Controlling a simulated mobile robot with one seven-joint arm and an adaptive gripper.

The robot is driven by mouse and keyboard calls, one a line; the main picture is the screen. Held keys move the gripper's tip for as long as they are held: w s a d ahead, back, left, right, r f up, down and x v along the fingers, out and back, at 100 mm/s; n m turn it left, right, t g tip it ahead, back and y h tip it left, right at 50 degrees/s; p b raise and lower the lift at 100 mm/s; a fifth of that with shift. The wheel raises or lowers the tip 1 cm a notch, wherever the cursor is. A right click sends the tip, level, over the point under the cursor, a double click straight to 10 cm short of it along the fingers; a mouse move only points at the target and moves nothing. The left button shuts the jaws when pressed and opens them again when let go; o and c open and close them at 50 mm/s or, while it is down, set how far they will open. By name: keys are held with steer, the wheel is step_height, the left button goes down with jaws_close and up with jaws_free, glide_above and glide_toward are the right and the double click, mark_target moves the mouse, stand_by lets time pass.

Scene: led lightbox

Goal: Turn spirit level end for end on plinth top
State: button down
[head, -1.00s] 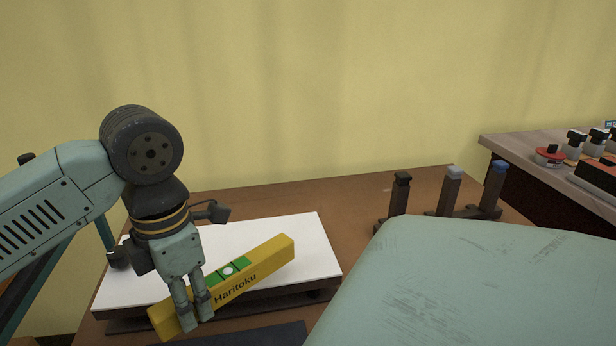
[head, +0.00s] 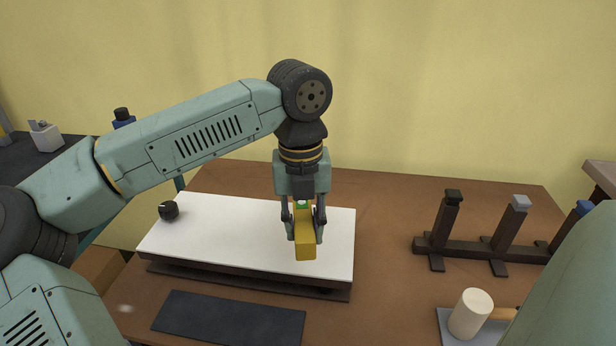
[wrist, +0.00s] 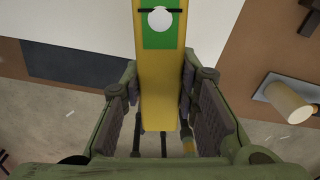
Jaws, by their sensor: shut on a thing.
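The yellow spirit level (head: 305,247) is in my gripper (head: 304,228), with one end pointing toward the head camera. A bit of its green section shows between the fingers. The plinth's white top (head: 230,240) lies beneath, and the level appears over its right part; I cannot tell whether they touch. In the wrist view the level (wrist: 160,95) runs lengthwise between the two fingers (wrist: 158,108), with its green panel and white disc at the top. My gripper is shut on it. The level's far end is hidden in the head view.
A black knob (head: 168,211) stands at the white top's left edge. A dark mat (head: 228,318) lies in front of the plinth. A rack with several upright posts (head: 445,225) stands at right, with a pale-headed mallet (head: 470,314) nearer. Bare brown table lies between plinth and rack.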

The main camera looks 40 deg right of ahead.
steer(key=w+d+n+p, duration=0.1)
steer(key=n, duration=0.3)
steer(key=w+d+r+n+p, duration=0.1)
steer(key=w+n, duration=0.1)
steer(key=n, duration=0.2)
steer(key=w+d+n+p, duration=0.1)
steer(key=d+n+p, duration=0.1)
steer(key=n, duration=0.2)
steer(key=shift+w+r+n, duration=0.2)
steer(key=shift+r+n, duration=0.2)
steer(key=n, duration=0.1)
steer(key=w+d+n, duration=0.1)
steer(key=shift+f+n, duration=0.1)
steer(key=shift+n, duration=0.3)
steer(key=shift+f+b, duration=3.2)
steer(key=shift+f, duration=0.2)
steer(key=shift+f+b, duration=0.55)
steer(key=c, duration=1.2)
jaws_free()
steer(key=shift+s, duration=0.1)
